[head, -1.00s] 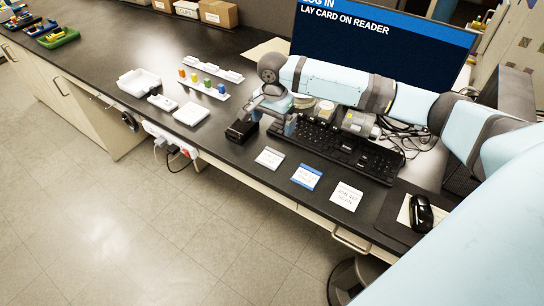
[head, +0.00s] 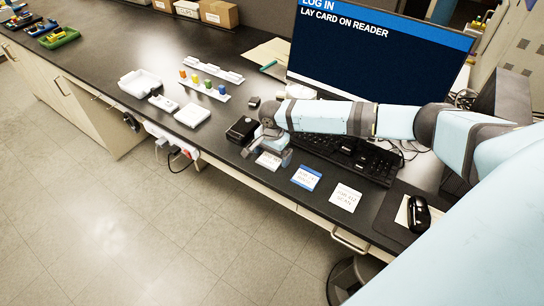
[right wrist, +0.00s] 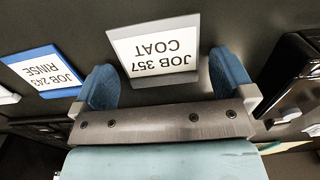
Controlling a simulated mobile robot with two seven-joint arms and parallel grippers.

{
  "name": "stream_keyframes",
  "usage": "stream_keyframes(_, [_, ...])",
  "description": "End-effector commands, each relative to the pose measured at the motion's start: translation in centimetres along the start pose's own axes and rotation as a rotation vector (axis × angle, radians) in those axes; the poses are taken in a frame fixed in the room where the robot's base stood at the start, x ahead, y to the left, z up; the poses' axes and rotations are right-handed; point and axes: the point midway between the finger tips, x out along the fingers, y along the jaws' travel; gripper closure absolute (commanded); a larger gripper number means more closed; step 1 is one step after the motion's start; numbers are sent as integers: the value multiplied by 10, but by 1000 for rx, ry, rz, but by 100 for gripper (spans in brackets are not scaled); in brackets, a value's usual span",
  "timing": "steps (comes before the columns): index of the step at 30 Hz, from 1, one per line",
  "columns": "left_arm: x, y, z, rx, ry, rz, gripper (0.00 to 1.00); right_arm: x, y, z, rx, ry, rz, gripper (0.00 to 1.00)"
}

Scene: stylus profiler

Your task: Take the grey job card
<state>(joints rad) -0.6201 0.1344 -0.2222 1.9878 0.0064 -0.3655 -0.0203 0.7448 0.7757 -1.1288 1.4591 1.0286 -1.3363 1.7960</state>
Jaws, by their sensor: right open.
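The grey job card (right wrist: 155,50), with a grey border and the words JOB 357 COAT, lies on the dark bench near its front edge. In the head view the card (head: 268,160) is partly covered by my right gripper (head: 269,155). My right gripper (right wrist: 164,80) is open, with its blue fingers at either side of the card's near end; nothing is held. I cannot tell the exact height of the fingers above the bench. The left gripper is not in view.
A blue-edged card (head: 306,177) and a white card (head: 346,197) lie to the right along the bench edge. A black box (head: 242,130) stands close on the left. The keyboard (head: 350,158) and monitor (head: 375,55) are behind. A mouse (head: 419,214) lies right.

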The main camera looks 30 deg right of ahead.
Motion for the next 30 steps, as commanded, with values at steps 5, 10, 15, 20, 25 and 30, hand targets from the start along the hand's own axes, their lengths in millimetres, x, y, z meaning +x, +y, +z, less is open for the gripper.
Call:
stream_keyframes(5, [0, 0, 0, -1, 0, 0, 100, 2, 0, 0, 0, 0, 0, 0])
stream_keyframes(10, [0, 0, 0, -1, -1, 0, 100, 2, 0, 0, 0, 0, 0, 23])
stream_keyframes(15, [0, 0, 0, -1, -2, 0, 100, 2, 0, 0, 0, 1, 0, 43])
stream_keyframes(20, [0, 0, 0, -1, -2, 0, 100, 1, 0, 0, 0, 1, 0, 43])
stream_keyframes(25, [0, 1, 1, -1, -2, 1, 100, -4, 0, 0, 0, 0, -1, 43])
stream_keyframes(30, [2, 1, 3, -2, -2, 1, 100, -24, 0, -1, -1, 1, -3, 43])
